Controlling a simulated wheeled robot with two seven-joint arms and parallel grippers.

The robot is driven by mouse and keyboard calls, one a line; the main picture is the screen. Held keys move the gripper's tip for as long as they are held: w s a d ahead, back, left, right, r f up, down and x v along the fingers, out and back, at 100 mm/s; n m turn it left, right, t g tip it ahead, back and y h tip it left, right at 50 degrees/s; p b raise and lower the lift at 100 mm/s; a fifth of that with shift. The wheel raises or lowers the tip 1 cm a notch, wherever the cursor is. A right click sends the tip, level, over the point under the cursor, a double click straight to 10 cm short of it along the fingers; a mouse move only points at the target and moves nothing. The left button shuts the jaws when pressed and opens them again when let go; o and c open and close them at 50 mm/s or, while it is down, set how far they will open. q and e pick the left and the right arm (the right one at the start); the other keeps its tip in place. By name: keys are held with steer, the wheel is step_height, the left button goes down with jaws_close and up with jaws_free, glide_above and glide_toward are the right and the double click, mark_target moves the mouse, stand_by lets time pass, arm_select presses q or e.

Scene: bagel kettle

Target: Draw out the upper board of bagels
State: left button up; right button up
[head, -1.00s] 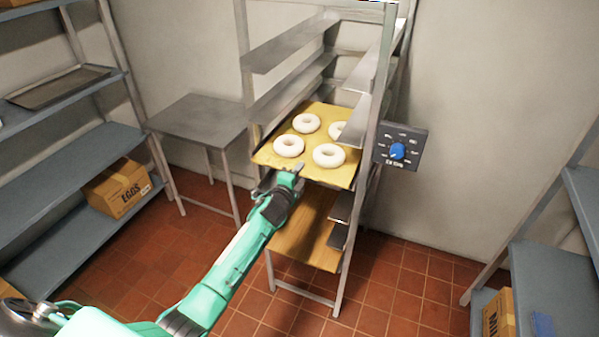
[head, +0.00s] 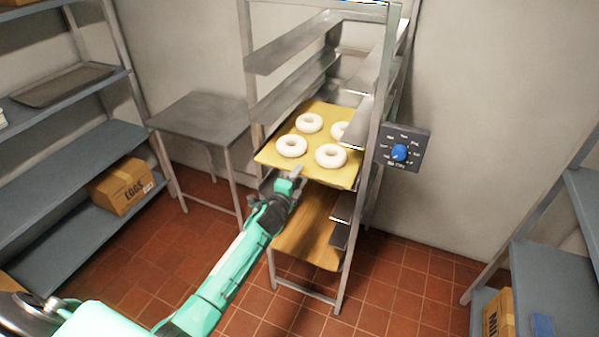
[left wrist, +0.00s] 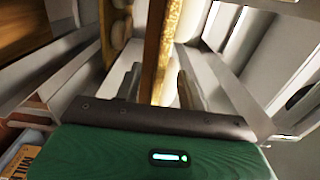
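The upper board (head: 268,153) is a yellow-tan tray holding several pale ring bagels (head: 330,155). It lies on rails in the metal rack, with its front edge facing me. My left gripper (head: 295,176) is at that front edge, slightly below it in the head view. In the left wrist view, its two fingers (left wrist: 157,85) are apart, with the edge of the upper board (left wrist: 155,45) lined up between them. Whether the fingers touch the board cannot be told. My right gripper is not in view.
A lower board (head: 308,240) sits in the rack (head: 352,250) beneath. A dial panel (head: 403,148) is at the rack's right. A bare metal table (head: 200,118) stands to the left.

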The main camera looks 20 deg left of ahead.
arm_select(q)
steer(key=s+p, duration=0.1)
steer(key=s, duration=0.2)
steer(key=shift+s, duration=0.35)
steer(key=shift+f, duration=0.1)
steer(key=s+f+n+g+b, duration=0.1)
steer(key=s+f+n+g, duration=0.35)
steer(key=f, duration=0.75)
steer(key=s+d+f+n+g, duration=0.1)
steer(key=s+f, duration=0.7)
steer(key=f, duration=0.4)
steer(key=s+f+n+g+b, duration=0.1)
steer(key=s+f+n+g, duration=0.1)
steer(key=s+f, duration=0.75)
steer(key=s+d+f+n+g, duration=0.1)
steer(key=s+f+n+g, duration=0.1)
steer(key=s+f, duration=0.6)
steer(key=s+d+f+n+g+b, duration=0.1)
steer(key=s+f+n+g, duration=0.2)
steer(key=s+f, duration=0.5)
steer(key=s+f+n+g, duration=0.3)
steer(key=s+f, duration=0.5)
steer(key=s, duration=1.6)
steer(key=shift+s+d+f+g, duration=0.2)
steer(key=shift+s+d+g, duration=0.15)
steer(key=shift+g, duration=0.4)
